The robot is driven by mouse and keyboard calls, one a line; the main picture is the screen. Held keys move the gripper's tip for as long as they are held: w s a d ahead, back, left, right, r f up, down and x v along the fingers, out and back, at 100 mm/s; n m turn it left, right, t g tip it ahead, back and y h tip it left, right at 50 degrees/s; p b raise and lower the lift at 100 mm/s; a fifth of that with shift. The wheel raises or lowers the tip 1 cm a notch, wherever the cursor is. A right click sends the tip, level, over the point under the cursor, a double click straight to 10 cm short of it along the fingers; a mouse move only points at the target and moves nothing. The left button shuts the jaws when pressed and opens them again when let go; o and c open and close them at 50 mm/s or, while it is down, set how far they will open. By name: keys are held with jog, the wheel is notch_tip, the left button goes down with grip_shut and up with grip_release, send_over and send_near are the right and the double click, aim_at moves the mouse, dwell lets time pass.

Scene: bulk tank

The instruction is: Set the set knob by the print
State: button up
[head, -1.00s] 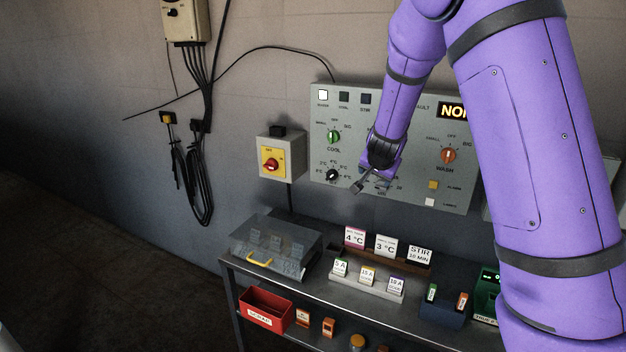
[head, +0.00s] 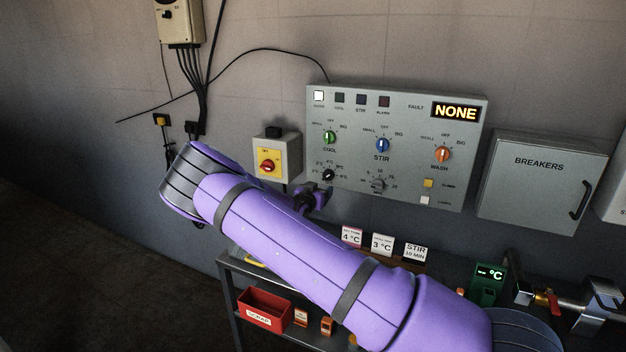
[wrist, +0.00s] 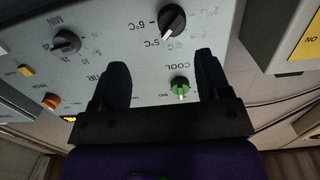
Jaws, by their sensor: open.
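The black set knob (head: 328,174) is at the lower left of the grey control panel (head: 400,105), ringed by °C marks. In the wrist view the knob (wrist: 172,20) is at the top, beyond the fingertips, beside the printed 5°C and 6°C; its exact setting is hard to read. My gripper (wrist: 162,62) is open and empty, facing the panel, apart from the knob. In the head view my gripper (head: 316,197) is just below and left of the knob. A printed 4 °C card (head: 352,236) with a pink band stands on the bench.
The green COOL knob (wrist: 180,85) shows between the fingers. The grey minutes knob (head: 378,184) is right of the set knob. A yellow switch box (head: 277,158) is close on the left. A 3 °C card (head: 382,244) and a STIR 10 MIN card (head: 416,252) stand nearby.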

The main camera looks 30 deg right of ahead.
aim_at(326, 178)
jog(key=shift+t, duration=0.4)
jog(key=x, duration=0.6)
jog(key=w+x, duration=0.1)
jog(key=x, duration=0.3)
jog(key=shift+a, duration=0.35)
jog(key=c, duration=0.9)
